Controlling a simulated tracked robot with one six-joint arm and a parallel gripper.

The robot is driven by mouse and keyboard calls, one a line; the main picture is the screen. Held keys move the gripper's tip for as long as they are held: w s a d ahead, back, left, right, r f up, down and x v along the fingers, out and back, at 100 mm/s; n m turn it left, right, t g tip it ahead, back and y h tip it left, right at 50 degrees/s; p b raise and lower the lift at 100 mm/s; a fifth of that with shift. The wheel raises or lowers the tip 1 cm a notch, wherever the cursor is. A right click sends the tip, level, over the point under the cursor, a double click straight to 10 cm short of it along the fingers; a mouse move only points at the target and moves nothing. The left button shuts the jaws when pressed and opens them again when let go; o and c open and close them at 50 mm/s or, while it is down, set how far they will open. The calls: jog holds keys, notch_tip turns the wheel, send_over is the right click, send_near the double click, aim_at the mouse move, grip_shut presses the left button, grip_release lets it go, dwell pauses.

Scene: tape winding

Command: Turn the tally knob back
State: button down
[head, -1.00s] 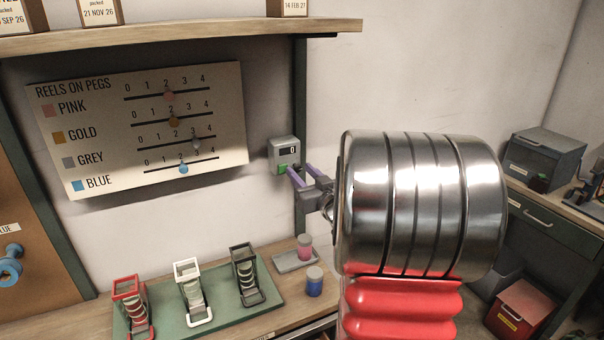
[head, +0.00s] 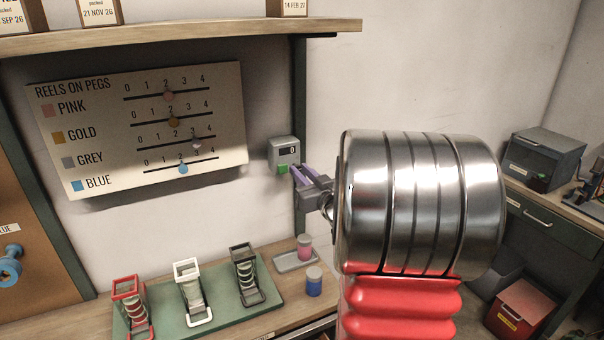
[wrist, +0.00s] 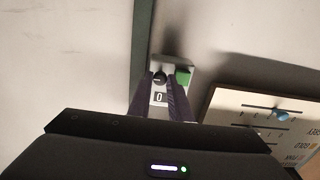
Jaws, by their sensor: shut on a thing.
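The tally counter (head: 284,149) is a small grey box on the wall, right of the reel board. Its dark window reads 0, and a green button (head: 282,169) sits at its lower edge. In the wrist view the dark round tally knob (wrist: 159,77) lies beside the green button (wrist: 183,76). My gripper (head: 295,174) has purple fingers reaching to the counter's lower right. In the wrist view my gripper (wrist: 159,79) has one fingertip on each side of the knob, shut on it. In the head view the fingers hide the knob.
The reel board (head: 110,185) hangs left of the counter. A dark post (head: 300,90) runs behind the counter, under a wooden shelf (head: 180,37). Below, a green tray (head: 165,325) holds three stands, with a pink-and-grey jar (head: 305,246) and a blue jar (head: 314,283) nearby.

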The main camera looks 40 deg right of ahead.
jog(key=shift+n, duration=0.4)
jog(key=n, duration=1.7)
jog(key=shift+a+f, duration=0.2)
jog(key=shift+f, duration=0.05)
dwell(0.3)
jog(key=c, duration=2)
grip_release()
jog(key=o, duration=0.3)
jog(key=shift+o, duration=0.2)
jog(key=shift+r, duration=0.1)
